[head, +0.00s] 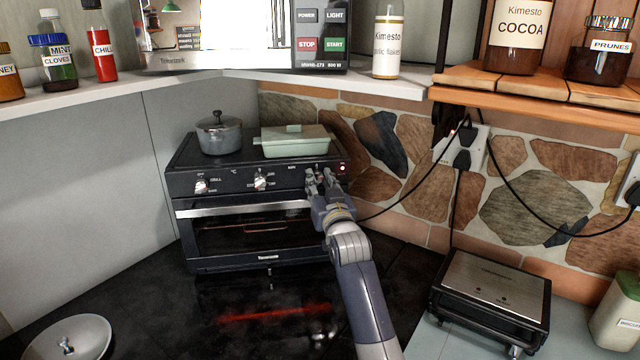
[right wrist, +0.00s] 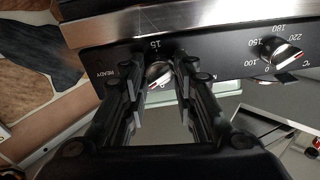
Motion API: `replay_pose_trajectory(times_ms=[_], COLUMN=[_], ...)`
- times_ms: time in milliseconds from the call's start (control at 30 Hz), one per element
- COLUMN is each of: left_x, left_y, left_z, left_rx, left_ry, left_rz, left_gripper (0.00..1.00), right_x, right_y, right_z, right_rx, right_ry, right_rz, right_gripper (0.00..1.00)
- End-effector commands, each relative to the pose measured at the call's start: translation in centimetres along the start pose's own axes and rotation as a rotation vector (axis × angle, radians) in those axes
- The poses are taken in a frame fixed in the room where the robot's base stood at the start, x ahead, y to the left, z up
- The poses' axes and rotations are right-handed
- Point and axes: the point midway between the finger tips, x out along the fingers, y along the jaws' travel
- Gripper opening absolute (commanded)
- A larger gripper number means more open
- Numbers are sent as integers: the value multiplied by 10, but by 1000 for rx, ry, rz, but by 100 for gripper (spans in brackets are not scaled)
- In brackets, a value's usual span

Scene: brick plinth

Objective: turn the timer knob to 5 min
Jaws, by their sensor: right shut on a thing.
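The toaster oven (head: 250,180) is black with a row of knobs on its front panel. The timer knob (right wrist: 158,73) shows in the right wrist view, silver with a red mark, below a printed "15". My right gripper (head: 322,182) is at the right end of the panel; its fingers (right wrist: 160,85) lie on both sides of the timer knob and are shut on it. In the head view the gripper mostly hides this knob. The exact setting is too small to read. My left gripper is not in view.
A grey pot (head: 219,138) and a green lidded dish (head: 292,141) stand on the oven. The temperature knob (right wrist: 285,55) is beside the timer knob. A red light (head: 342,168) is lit. A grill (head: 492,295) stands at right; black cables hang behind.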

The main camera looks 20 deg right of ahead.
Motion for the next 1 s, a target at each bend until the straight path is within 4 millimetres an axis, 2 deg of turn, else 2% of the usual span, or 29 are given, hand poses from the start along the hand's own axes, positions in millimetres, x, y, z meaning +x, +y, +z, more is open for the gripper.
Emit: replay_pose_trajectory(times_ms=[233,267,300,733,867,1000], left_x=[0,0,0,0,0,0], left_y=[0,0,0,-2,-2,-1], left_z=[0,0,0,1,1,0], left_rx=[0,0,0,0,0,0], left_ry=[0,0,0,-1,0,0], left_rz=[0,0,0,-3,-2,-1], left_gripper=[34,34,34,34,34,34], right_x=[0,0,0,-5,-18,-40], right_y=[0,0,0,0,0,0], right_z=[0,0,0,1,1,1], right_rx=[0,0,-1,-2,-2,-2], right_ry=[0,0,0,-1,-1,-1], right_rz=[0,0,0,0,0,0], right_gripper=[2,28,34,34,34,34])
